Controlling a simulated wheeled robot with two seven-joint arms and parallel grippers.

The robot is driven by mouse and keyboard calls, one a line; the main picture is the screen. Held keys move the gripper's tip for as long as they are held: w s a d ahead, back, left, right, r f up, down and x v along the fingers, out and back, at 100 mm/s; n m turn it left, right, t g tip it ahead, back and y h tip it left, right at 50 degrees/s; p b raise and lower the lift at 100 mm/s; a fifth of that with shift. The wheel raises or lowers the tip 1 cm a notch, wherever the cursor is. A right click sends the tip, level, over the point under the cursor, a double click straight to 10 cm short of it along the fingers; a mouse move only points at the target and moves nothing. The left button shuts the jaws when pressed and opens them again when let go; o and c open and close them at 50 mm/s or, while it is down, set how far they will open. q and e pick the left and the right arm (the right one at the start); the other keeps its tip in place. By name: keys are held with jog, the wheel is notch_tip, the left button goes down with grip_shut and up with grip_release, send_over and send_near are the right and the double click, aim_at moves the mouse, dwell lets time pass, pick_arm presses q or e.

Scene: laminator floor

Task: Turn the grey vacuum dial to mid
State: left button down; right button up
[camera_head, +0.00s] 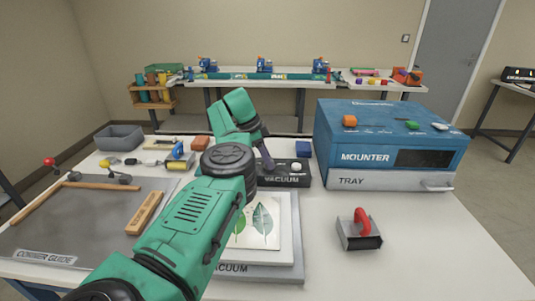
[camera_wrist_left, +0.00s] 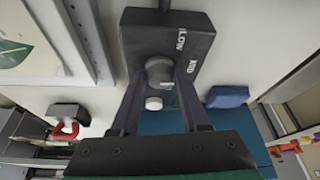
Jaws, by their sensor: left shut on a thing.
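The dark vacuum box (camera_head: 290,181), labelled VACUUM, stands on the table left of the blue mounter. My left gripper (camera_wrist_left: 160,80) is shut on the grey dial, one finger on each side. In the head view my left gripper (camera_head: 268,163) reaches the box, and the dial is hidden there. The dial's pointer direction cannot be made out. My right gripper is not in view.
The blue mounter (camera_head: 342,135) with its tray stands close on the right. A red-handled block (camera_head: 358,232) sits in front of it. A board with leaf prints (camera_head: 265,222) lies before the vacuum box. A small blue block (camera_head: 303,148) is just behind it.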

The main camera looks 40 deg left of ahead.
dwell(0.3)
pick_arm(q)
jog(key=shift+c, duration=2.1)
grip_release()
jog(key=shift+r, duration=0.1)
jog(key=shift+a+r, duration=0.15)
jog(key=shift+r, duration=0.15)
jog(key=p+v, duration=0.3)
jog(key=v, duration=1)
jog(key=shift+r+p, duration=0.4)
jog(key=shift+a, duration=0.1)
